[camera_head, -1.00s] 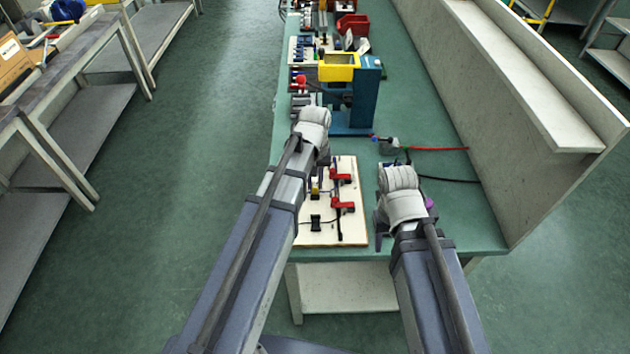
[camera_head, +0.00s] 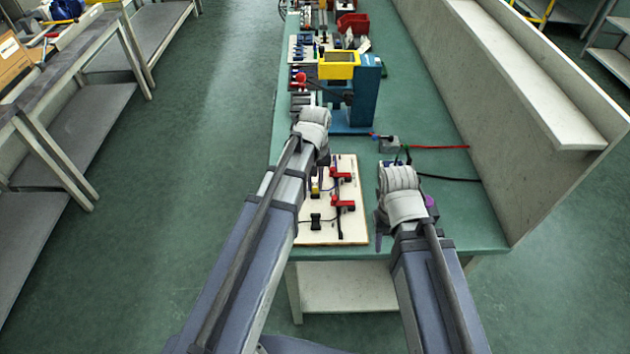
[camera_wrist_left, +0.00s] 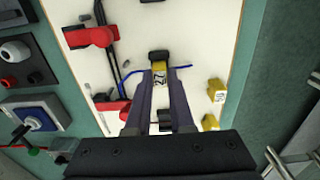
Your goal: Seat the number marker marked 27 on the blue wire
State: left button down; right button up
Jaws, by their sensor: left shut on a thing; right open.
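My left gripper (camera_wrist_left: 160,88) is shut on a small yellow number marker marked 27 (camera_wrist_left: 159,73), which stands out past its fingertips in the left wrist view. The blue wire (camera_wrist_left: 180,67) shows on both sides of the marker, over the pale board (camera_wrist_left: 200,30). I cannot tell whether the marker is around the wire or only above it. A black clip (camera_wrist_left: 158,55) is just beyond the marker.
Two other yellow markers (camera_wrist_left: 217,89) (camera_wrist_left: 210,122) lie on the board. Red clamps (camera_wrist_left: 90,37) hold a black cable at the left of the wrist view. A blue press-like stand (camera_head: 365,95) is beyond the board.

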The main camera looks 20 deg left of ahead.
pick_arm(q)
jog(key=shift+f, duration=0.15)
jog(key=c, duration=0.5)
grip_release()
jog(key=shift+c, duration=0.2)
notch_tip(320, 180, up, 8)
jog(key=p, duration=0.7)
jog(key=shift+f, duration=0.15)
jog(key=shift+f, duration=0.1)
